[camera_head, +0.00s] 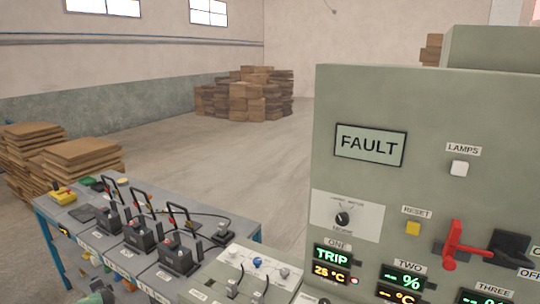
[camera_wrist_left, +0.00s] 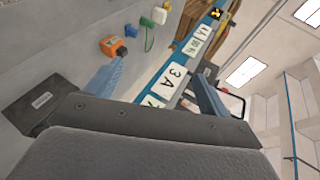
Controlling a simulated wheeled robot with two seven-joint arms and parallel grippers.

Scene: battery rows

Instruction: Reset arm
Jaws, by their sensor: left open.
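My left gripper (camera_wrist_left: 157,85) shows in the left wrist view with its two blue-grey fingers spread wide apart. Nothing is held between them. Labels on the bench edge, one reading 3A (camera_wrist_left: 178,76), show beyond the fingers. In the head view only a small grey piece at the lower left edge may be my left arm. My right gripper is in neither view.
A grey-green cabinet (camera_head: 430,130) with a FAULT sign (camera_head: 371,145), yellow RESET button (camera_head: 413,228) and red lever (camera_head: 454,252) fills the right. Its display reads TRIP. A blue-edged bench (camera_head: 70,213) carries several black clamp units. Brown stacks (camera_head: 80,158) stand behind; open floor lies beyond.

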